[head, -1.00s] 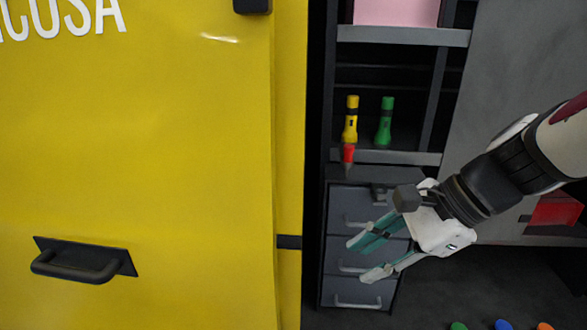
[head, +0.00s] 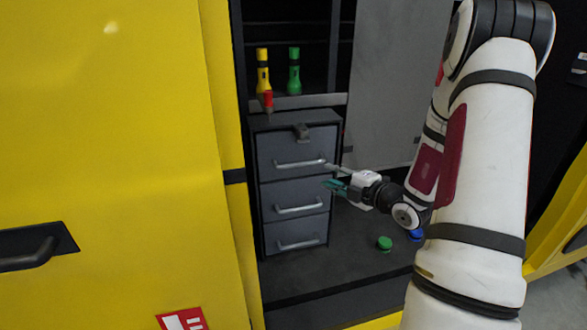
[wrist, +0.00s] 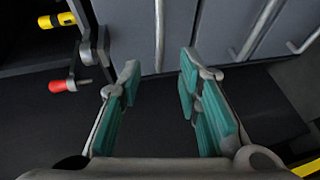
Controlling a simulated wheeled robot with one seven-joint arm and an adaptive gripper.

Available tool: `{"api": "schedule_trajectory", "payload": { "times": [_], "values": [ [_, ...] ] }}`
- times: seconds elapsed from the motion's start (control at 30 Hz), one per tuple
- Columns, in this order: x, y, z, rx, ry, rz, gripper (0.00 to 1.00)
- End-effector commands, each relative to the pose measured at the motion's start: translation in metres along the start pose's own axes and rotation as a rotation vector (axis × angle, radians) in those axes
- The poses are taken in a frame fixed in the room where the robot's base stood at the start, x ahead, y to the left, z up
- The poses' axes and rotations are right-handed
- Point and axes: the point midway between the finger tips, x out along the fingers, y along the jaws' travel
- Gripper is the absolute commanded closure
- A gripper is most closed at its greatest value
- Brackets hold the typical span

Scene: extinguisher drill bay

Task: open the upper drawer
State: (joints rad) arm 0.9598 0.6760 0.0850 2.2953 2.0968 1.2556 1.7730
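The dark grey drawer unit (head: 330,118) has three stacked drawers, each with a bar handle. The upper drawer (head: 282,146) looks shut, with its pale handle (head: 299,163) across the front. My gripper (head: 333,175) is open and empty, at the right side of the unit near the upper and middle handles. In the wrist view its teal-padded fingers (wrist: 158,78) are spread. The upper handle (wrist: 160,35) lies beyond them, in line with the gap between the tips. I see no contact with it.
A yellow flashlight (head: 262,72) and a green flashlight (head: 294,72) stand on a shelf above. A red-tipped object (head: 267,101) and a small grey fixture (head: 301,131) are at the unit's top. Green (head: 384,243) and blue (head: 416,235) pieces lie right. A yellow panel (head: 110,150) borders the left.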

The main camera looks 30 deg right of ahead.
Motion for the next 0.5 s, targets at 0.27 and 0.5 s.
{"api": "schedule_trajectory", "payload": {
  "times": [0.27, 0.5],
  "values": [
    [0.04, 0.0, -0.002, -0.002, 0.005, 0.0, 0.69],
    [0.088, 0.0, -0.003, -0.003, 0.006, 0.0, 0.69]
  ]
}}
